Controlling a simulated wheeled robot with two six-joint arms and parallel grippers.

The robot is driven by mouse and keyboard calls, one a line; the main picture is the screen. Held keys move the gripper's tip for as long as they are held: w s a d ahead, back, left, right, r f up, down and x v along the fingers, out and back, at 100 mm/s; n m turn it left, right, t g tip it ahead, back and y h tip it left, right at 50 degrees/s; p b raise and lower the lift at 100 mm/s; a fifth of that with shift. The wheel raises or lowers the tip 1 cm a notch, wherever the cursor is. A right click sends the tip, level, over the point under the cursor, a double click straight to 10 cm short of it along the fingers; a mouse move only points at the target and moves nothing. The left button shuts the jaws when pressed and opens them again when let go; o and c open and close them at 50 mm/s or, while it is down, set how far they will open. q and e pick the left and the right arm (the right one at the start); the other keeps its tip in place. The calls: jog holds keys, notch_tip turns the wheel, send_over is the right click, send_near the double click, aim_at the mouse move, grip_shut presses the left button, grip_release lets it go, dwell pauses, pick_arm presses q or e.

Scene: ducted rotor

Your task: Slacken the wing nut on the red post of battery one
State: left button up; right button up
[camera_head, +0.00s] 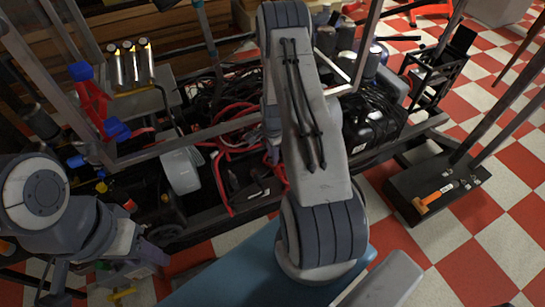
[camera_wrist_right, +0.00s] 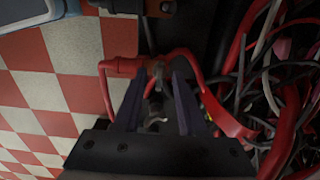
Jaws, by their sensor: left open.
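In the right wrist view, a metallic wing nut (camera_wrist_right: 155,122) on a post lies between the two dark fingers of my right gripper (camera_wrist_right: 158,78). A red cable with a red terminal clamp (camera_wrist_right: 125,67) meets the post near the fingertips. The fingers stand on either side of the post; whether they press on the nut I cannot tell. In the head view my right arm hides its gripper and this post. My left gripper (camera_head: 148,256) is at the lower left, open, partly hidden by its own wrist, and away from the post. Which battery this is cannot be read.
Red and black cables (camera_wrist_right: 285,100) crowd the right side of the wrist view. An orange-handled tool (camera_head: 435,200) lies on a dark base at right. Checkered floor is open at far right.

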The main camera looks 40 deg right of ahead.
jog(key=shift+f, duration=0.35)
grip_shut()
